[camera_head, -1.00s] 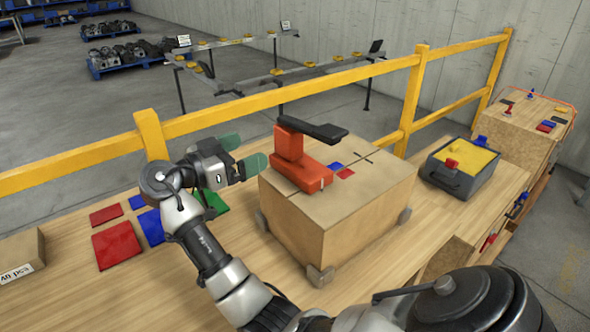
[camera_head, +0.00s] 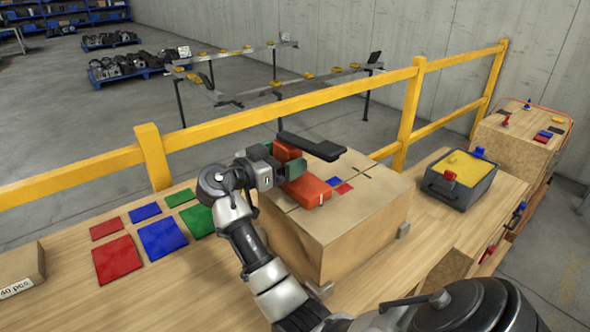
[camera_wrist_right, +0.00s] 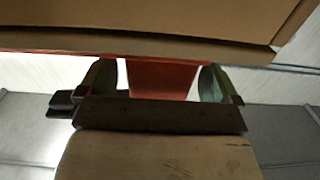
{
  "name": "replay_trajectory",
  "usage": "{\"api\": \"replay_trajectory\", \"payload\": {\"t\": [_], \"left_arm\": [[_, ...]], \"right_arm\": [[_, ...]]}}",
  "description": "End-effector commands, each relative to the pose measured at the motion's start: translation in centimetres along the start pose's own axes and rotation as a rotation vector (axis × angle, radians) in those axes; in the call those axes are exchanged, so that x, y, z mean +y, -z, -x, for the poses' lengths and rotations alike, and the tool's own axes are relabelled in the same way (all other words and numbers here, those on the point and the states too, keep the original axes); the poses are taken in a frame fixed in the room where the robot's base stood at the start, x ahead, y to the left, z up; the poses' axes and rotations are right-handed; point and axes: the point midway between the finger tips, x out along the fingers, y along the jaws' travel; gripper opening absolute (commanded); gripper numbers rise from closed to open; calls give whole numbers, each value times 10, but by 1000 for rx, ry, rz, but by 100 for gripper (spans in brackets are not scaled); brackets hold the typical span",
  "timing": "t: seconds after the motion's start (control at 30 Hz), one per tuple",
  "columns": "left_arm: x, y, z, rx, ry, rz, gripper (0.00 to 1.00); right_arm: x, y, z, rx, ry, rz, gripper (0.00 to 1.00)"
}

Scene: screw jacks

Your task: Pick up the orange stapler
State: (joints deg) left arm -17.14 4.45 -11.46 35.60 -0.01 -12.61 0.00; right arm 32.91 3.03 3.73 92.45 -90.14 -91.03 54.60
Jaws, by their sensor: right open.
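The orange stapler (camera_head: 310,192), with a black arm on top, stands on a cardboard box (camera_head: 345,225). My right gripper (camera_head: 287,160) is at the stapler's upright part, with its green fingertips spread on either side of it. In the right wrist view, the stapler's orange-red body (camera_wrist_right: 163,80) lies between the two open fingertips (camera_wrist_right: 158,82), with gaps visible on both sides. The gripper hides part of the stapler in the head view. My left gripper is not in view.
The box sits on a wooden table (camera_head: 205,265). Red, blue and green flat squares (camera_head: 163,239) lie to the left. A grey bin with yellow contents (camera_head: 478,187) stands to the right. A yellow railing (camera_head: 270,117) runs behind the box.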

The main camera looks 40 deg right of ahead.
Motion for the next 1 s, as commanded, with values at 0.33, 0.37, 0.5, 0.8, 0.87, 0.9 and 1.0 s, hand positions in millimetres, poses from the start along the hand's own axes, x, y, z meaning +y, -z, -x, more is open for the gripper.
{"api": "replay_trajectory", "payload": {"t": [0.33,0.37,0.5,0.8,0.87,0.9,1.0], "left_arm": [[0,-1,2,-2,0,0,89],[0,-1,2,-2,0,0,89],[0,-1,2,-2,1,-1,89],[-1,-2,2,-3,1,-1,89],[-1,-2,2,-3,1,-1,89],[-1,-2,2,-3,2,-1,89],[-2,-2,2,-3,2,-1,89]], "right_arm": [[0,0,-8,-1,1,0,84],[0,0,-8,-1,1,0,80],[0,0,-8,-1,1,0,58],[0,0,-8,-1,1,0,12],[0,0,-8,-1,1,0,5],[0,2,-8,3,1,-3,5],[0,2,-8,3,1,-3,5]]}}
